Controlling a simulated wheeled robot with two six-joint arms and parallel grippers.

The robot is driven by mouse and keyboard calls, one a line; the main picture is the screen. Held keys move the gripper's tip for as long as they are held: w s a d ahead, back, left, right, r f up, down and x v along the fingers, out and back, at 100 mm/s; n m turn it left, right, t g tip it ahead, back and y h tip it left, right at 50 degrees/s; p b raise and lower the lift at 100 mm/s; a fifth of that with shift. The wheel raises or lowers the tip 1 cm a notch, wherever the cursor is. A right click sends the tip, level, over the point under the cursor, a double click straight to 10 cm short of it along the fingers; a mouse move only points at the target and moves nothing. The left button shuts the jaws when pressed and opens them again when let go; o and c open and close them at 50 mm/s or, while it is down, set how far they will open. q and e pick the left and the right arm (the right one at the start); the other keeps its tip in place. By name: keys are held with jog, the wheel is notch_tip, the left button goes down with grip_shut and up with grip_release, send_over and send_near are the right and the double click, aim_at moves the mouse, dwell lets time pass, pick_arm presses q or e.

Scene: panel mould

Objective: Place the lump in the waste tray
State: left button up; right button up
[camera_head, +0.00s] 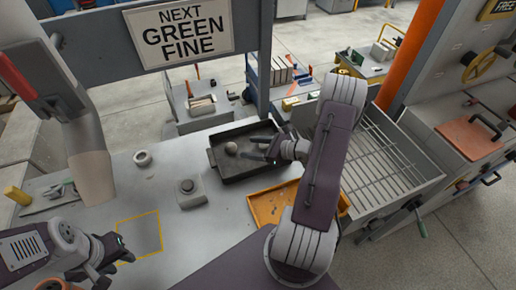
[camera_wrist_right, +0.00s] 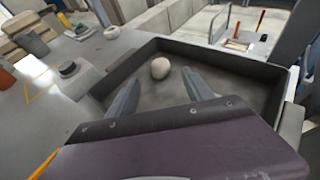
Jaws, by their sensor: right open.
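The lump (camera_head: 231,148) is a pale, rounded ball on the floor of a dark grey rectangular tray (camera_head: 217,169). It also shows in the right wrist view (camera_wrist_right: 160,68), towards the far wall of the tray (camera_wrist_right: 249,64). My right gripper (camera_head: 261,149) is over that tray, to the right of the lump. Its two fingers (camera_wrist_right: 162,92) are spread, with nothing between them, and the lump lies beyond their tips. Neither tray carries a readable label. My left gripper (camera_head: 123,249) is low at the left, away from the lump; its opening is unclear.
An orange tray (camera_head: 262,207) lies partly behind my right arm. A grey button box (camera_head: 190,193) and a white ring (camera_head: 142,158) stand left of the dark tray. A yellow-outlined square (camera_head: 140,234) marks the table. A wire-rack basin (camera_head: 372,165) is at the right.

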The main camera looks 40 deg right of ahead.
jog(key=shift+v, duration=1.35)
